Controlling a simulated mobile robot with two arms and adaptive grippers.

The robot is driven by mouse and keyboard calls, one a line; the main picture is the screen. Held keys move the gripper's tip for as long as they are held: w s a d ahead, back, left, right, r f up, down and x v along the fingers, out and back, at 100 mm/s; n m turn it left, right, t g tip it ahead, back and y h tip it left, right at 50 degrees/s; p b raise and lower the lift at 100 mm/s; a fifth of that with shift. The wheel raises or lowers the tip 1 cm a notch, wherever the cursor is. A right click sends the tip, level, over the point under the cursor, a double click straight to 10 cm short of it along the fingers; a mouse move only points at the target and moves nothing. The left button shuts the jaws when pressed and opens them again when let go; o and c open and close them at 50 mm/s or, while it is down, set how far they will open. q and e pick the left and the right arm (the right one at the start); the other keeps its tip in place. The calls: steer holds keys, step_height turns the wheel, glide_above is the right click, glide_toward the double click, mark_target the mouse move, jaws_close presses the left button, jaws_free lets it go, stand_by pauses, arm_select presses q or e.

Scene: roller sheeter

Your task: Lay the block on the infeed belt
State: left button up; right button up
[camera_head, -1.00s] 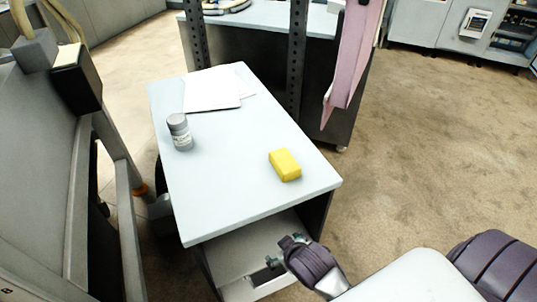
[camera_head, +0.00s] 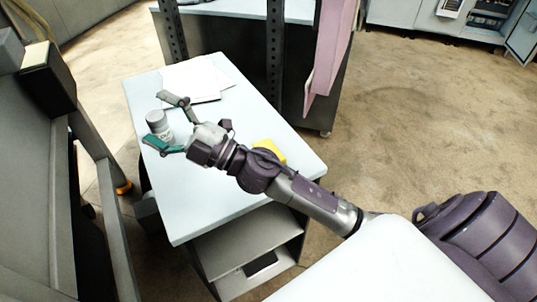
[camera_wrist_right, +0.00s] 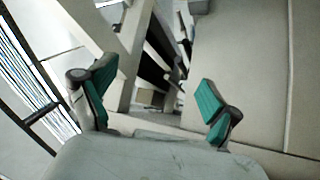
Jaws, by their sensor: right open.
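The yellow block (camera_head: 268,149) lies on the pale blue table top (camera_head: 180,205), partly hidden behind my right arm in the head view. My right gripper (camera_head: 168,123) is open and empty above the left part of the table, its fingers spread near the grey jar and pointing left, away from the block. The right wrist view shows its green-padded fingers (camera_wrist_right: 158,103) wide apart with nothing between them. I cannot make out the infeed belt for certain. My left gripper is out of the picture.
A grey-lidded jar (camera_head: 157,124) stands between or behind the open fingers; contact is unclear. White papers (camera_head: 200,78) lie at the table's back. A large grey machine (camera_head: 35,190) stands on the left. Dark perforated posts (camera_head: 274,60) and a pink sheet (camera_head: 328,50) are behind the table.

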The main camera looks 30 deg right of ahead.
steer(key=s+a+f+n+g+y, duration=0.15)
steer(key=a+n+g+y, duration=0.3)
steer(key=n+g, duration=0.6)
step_height(320, 180, down, 6)
steer(key=d+n+g+h, duration=0.1)
steer(key=n+g+h, duration=0.3)
steer(key=n+h, duration=0.15)
steer(key=w+d+f+m+g+h, duration=0.1)
steer(key=d+h, duration=0.6)
steer(key=d, duration=0.7)
steer(key=w+d+f+m+g+h, duration=0.15)
steer(key=d+h, duration=0.55)
steer(key=d, duration=0.7)
steer(key=shift+n, duration=0.25)
steer(key=f, duration=0.2)
steer(key=f+p, duration=0.1)
steer(key=f, duration=0.2)
steer(key=s+f+p, duration=0.1)
steer(key=f, duration=0.2)
steer(key=shift+f, duration=0.1)
step_height(320, 180, down, 5)
steer(key=shift+r+p, duration=0.2)
steer(key=shift+p, duration=0.95)
steer(key=shift+f, duration=0.6)
steer(key=shift+r, duration=0.1)
steer(key=c, duration=1.6)
